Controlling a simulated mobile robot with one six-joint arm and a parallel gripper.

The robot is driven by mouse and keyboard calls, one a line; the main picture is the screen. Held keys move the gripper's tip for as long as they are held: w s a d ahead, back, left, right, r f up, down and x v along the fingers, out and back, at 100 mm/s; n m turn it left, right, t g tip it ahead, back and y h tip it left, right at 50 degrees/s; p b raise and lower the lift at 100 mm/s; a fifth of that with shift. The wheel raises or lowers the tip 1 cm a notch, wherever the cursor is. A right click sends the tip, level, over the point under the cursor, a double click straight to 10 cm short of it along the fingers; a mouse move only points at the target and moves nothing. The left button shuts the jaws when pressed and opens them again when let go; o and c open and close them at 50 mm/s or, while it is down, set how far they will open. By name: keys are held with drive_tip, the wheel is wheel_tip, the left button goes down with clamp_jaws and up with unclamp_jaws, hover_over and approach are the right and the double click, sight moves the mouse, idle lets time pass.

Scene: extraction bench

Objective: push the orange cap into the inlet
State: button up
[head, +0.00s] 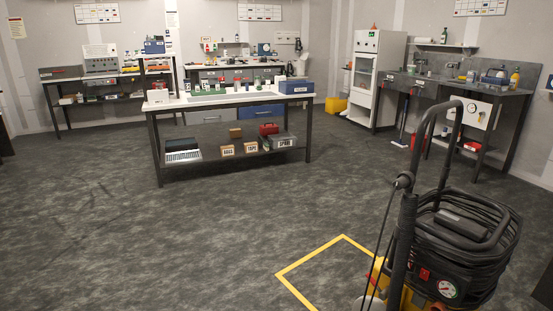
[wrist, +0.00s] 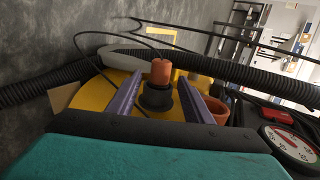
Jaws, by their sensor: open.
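In the wrist view, the orange cap (wrist: 160,72) is a small upright cylinder. It stands at the top of the black round inlet (wrist: 156,97), on the yellow body of the machine (wrist: 95,92). Most of the cap shows above the inlet; how deep its lower end sits I cannot tell. My gripper (wrist: 160,82) is open, with one purple finger on each side of the cap and inlet and a visible gap to both. The machine also shows in the head view (head: 465,240), where the cap, inlet and gripper are not seen.
In the wrist view, a ribbed black hose (wrist: 235,70) runs behind the cap. An orange-brown cup-like part (wrist: 215,109) is right of the right finger, and a pressure gauge (wrist: 291,146) is lower right. In the head view, yellow floor tape (head: 308,262) lies beside the machine; open floor surrounds it.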

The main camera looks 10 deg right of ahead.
drive_tip(key=v, duration=0.4)
drive_tip(key=shift+s+d+p, duration=0.1)
drive_tip(key=shift+s+p, duration=0.05)
drive_tip(key=shift+p, duration=0.15)
idle(0.4)
drive_tip(key=a+f+n+g+y+p, duration=0.1)
drive_tip(key=a+n+g+p, duration=0.15)
drive_tip(key=a, duration=0.75)
drive_tip(key=a+f+n+g+p, duration=0.1)
drive_tip(key=a+g+p, duration=0.3)
drive_tip(key=a, duration=0.7)
drive_tip(key=a+f+n+g+y+p, duration=0.1)
drive_tip(key=a+f+g+p, duration=0.2)
drive_tip(key=a, duration=0.7)
drive_tip(key=s+a+r+n+g+h+p, duration=0.3)
drive_tip(key=s+a+p, duration=0.3)
drive_tip(key=s+a, duration=0.2)
drive_tip(key=s+a+r+n+g+h+p, duration=0.3)
drive_tip(key=s+a+p, duration=0.3)
drive_tip(key=s+a, duration=0.2)
drive_tip(key=shift+s+r+n+h, duration=0.15)
drive_tip(key=shift+s+n+h, duration=0.4)
drive_tip(key=shift+n+h, duration=0.3)
